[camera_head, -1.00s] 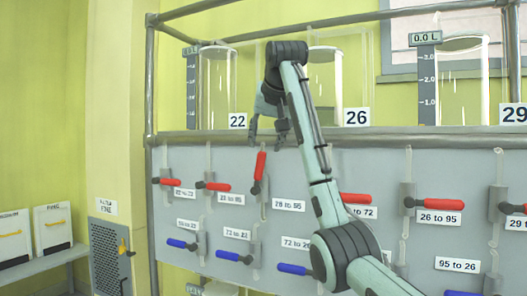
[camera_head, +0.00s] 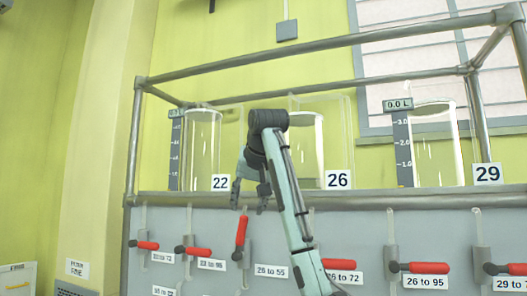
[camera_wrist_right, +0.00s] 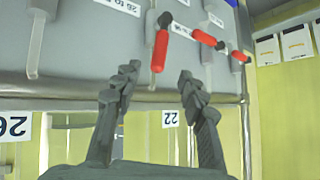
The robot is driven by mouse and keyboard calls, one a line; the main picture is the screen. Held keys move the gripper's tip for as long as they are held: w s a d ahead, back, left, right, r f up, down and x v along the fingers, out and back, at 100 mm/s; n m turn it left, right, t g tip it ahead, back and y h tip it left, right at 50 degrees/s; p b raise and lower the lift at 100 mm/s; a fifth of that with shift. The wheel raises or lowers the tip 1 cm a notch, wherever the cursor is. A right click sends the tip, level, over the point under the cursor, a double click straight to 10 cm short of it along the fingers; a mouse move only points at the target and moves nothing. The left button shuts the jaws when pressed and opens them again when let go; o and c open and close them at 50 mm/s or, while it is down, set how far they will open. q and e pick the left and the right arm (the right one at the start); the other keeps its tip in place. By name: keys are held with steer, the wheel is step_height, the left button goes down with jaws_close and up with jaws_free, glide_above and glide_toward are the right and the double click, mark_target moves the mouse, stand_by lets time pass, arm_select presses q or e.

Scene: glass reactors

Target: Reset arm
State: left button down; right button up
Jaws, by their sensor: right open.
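My right gripper (camera_head: 251,196) is open and empty in the head view, pointing down in front of the rack's horizontal rail. It is just above a red valve handle (camera_head: 241,232) that stands near upright, left of the "26 to 55" label. In the right wrist view, the two fingers of my right gripper (camera_wrist_right: 155,85) are spread apart, with the same upright-turned red handle (camera_wrist_right: 160,50) beyond them. No contact with the handle shows. My left gripper is in neither view.
Glass reactors marked 22 (camera_head: 203,150), 26 (camera_head: 308,150) and 29 (camera_head: 436,145) stand behind the rail (camera_head: 400,200). Other red handles (camera_head: 198,251) on the grey panel lie horizontal. White boxes (camera_wrist_right: 297,42) show at right in the wrist view. A yellow wall is behind.

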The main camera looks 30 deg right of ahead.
steer(key=g, duration=0.1)
glide_toward(240, 252)
steer(key=shift+n, duration=0.4)
steer(key=f, duration=0.2)
steer(key=w+f, duration=0.1)
steer(key=f, duration=0.1)
steer(key=w+f, duration=0.1)
steer(key=f, duration=0.1)
steer(key=s+a+f+n+g, duration=0.1)
steer(key=s+f+n, duration=0.1)
steer(key=f, duration=2)
steer(key=s+f+n+g, duration=0.1)
steer(key=s+f+g, duration=0.15)
steer(key=f, duration=1.85)
steer(key=s+a+f+n+g, duration=0.1)
steer(key=s+f+n+g, duration=0.15)
steer(key=s+f, duration=2.85)
steer(key=s, duration=0.3)
steer(key=s+a+f+n+y, duration=0.1)
steer(key=s+f, duration=0.3)
steer(key=s, duration=0.4)
steer(key=shift+s+g, duration=0.25)
steer(key=shift+g, duration=0.05)
steer(key=shift+a, duration=0.1)
